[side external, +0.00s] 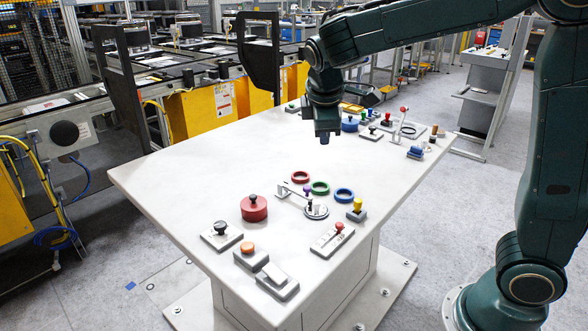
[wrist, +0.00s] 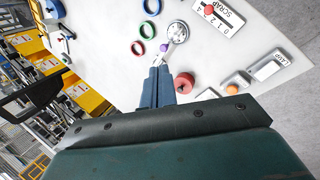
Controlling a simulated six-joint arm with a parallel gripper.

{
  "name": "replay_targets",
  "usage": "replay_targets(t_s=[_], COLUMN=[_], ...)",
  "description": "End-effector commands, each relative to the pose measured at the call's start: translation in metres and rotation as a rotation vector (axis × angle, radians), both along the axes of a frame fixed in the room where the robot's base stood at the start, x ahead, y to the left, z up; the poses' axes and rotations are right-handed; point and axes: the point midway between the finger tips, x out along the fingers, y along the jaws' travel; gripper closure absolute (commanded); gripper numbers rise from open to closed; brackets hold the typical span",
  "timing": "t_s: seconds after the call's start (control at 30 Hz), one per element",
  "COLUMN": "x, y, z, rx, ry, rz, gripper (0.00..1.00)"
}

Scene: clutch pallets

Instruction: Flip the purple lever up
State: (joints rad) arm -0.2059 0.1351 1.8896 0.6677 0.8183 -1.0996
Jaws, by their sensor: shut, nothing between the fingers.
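The purple lever's knob (side external: 307,188) stands among the devices in the middle of the table, beside a round silver base (side external: 316,211) and a pale bracket. In the wrist view the purple knob (wrist: 163,47) shows just beyond my fingertips, with the round silver dial (wrist: 177,32) past it. My gripper (side external: 324,139) hangs above the table, behind and clearly higher than the lever in the side view. In the wrist view its blue-grey fingers (wrist: 158,64) are together and hold nothing. The fingers partly hide the area near the lever; I see no contact with it.
Red (side external: 300,177), green (side external: 320,187) and blue (side external: 344,194) rings lie close behind the lever. A red cylinder (side external: 253,211), a yellow-knobbed device (side external: 357,210) and a red-knobbed slider plate (side external: 332,239) surround it. More devices stand at the far right. The table's left part is clear.

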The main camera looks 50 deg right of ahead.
Motion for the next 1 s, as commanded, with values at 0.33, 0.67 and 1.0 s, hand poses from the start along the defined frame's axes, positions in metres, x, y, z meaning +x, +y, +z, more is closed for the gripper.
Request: replay_targets(t_s=[0.33,0.67,1.0], x=[0.044,0.076,0.1], y=[0.006,0.015,0.026], z=[-0.032,-0.068,-0.112], rx=[-0.142,-0.273,-0.399], ry=[0.137,0.28,0.448], rz=[0.136,0.263,0.39], gripper=[1.0,1.0,1.0])
